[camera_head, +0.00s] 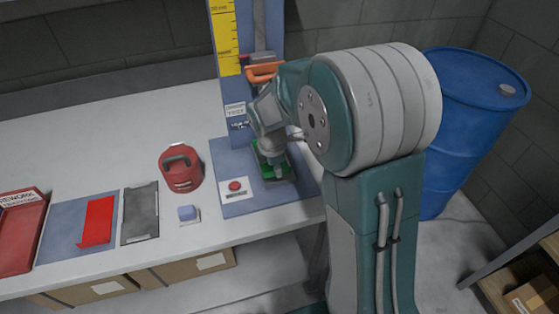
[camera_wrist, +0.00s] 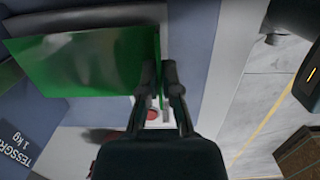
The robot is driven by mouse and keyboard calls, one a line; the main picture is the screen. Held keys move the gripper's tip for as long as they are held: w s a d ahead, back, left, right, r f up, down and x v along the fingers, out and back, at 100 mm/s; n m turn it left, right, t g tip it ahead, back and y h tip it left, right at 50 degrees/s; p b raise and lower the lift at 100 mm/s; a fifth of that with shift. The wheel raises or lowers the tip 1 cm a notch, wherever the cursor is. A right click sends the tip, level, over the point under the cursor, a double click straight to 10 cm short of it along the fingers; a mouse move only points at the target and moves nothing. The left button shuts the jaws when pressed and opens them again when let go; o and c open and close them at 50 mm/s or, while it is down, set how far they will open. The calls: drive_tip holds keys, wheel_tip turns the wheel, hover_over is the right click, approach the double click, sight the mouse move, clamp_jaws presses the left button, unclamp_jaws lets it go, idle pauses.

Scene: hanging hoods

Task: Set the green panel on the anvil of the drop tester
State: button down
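The green panel (camera_head: 268,165) lies low over the blue base of the drop tester (camera_head: 236,208), below my gripper (camera_head: 274,158) in the head view. In the wrist view the green panel (camera_wrist: 85,62) is a broad sheet at upper left, with a narrow upright edge at its right end. My gripper (camera_wrist: 159,72) has its two fingers close together on that edge, one on each side.
The tester's column with a yellow scale (camera_head: 227,38) stands behind. A red button (camera_head: 235,186) is left of the panel. A blue barrel (camera_head: 465,110) stands right.

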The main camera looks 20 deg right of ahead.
drive_tip(key=shift+a+f, duration=0.1)
drive_tip(key=shift+f, duration=0.25)
drive_tip(key=shift+d, duration=0.6)
drive_tip(key=shift+a, duration=0.65)
drive_tip(key=shift+d+f, duration=0.15)
drive_tip(key=shift+d, duration=0.1)
drive_tip(key=shift+a+f, duration=0.15)
drive_tip(key=shift+f, duration=0.25)
drive_tip(key=c, duration=0.7)
unclamp_jaws()
